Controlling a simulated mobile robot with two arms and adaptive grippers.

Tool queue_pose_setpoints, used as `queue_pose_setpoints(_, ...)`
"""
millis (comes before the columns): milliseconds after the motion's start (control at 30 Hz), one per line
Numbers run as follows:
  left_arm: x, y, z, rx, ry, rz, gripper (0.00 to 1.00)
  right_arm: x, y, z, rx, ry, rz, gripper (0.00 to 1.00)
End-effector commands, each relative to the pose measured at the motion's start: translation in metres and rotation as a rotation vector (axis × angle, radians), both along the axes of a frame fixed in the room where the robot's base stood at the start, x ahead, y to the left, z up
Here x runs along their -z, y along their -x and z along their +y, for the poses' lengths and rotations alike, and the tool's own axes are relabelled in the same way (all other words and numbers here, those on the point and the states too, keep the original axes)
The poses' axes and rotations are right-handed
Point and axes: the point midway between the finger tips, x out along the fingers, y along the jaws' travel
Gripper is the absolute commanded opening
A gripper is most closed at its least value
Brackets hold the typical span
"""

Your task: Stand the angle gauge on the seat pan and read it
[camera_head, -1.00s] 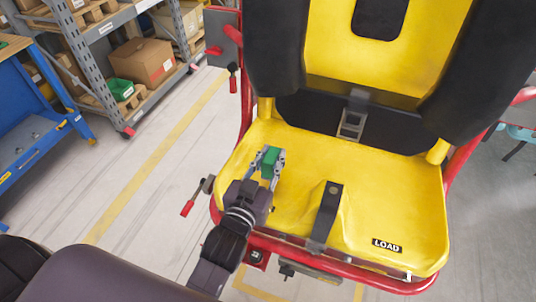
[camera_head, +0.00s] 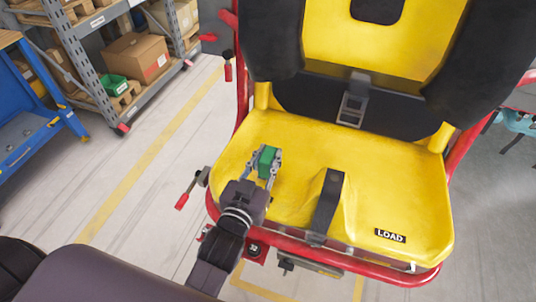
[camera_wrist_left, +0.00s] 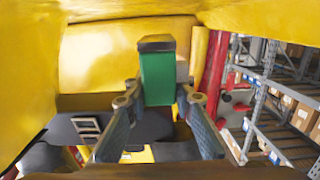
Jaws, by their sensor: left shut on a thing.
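The angle gauge (camera_head: 268,157) is a small green block with dark ends. My left gripper (camera_head: 266,165) is shut on it, with a finger on either side. It is over the left part of the yellow seat pan (camera_head: 295,140). In the left wrist view the gauge (camera_wrist_left: 158,78) stands upright in the picture between the fingers, one dark end against a yellow background. I cannot tell whether it touches the pan. No reading shows on it. My right gripper is not in view.
A dark strap (camera_head: 326,205) rises at the pan's front middle, right of my gripper. A metal buckle (camera_head: 352,108) lies at the backrest's foot. Black padded restraints flank the backrest. A red tube frame (camera_head: 390,275) borders the seat. A red-handled lever (camera_head: 183,200) sticks out left.

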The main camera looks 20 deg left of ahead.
Motion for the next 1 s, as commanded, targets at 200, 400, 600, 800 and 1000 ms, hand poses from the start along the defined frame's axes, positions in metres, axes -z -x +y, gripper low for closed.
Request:
queue_pose_setpoints(200,0.000,0.000,0.000,0.000,0.000,-0.001,0.00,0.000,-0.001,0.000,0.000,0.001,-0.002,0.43)
queue_pose_setpoints(400,0.005,0.000,0.000,0.000,0.000,-0.001,0.00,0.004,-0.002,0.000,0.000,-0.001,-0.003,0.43)
queue_pose_setpoints(600,0.011,0.001,0.000,-0.001,0.000,-0.001,0.00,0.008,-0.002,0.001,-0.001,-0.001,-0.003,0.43)
queue_pose_setpoints(800,0.017,0.001,0.000,-0.001,0.000,-0.001,0.00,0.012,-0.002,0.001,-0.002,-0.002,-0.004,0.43)
queue_pose_setpoints(1000,0.023,0.002,0.000,-0.001,0.000,-0.002,0.00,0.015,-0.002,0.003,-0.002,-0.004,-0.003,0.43)
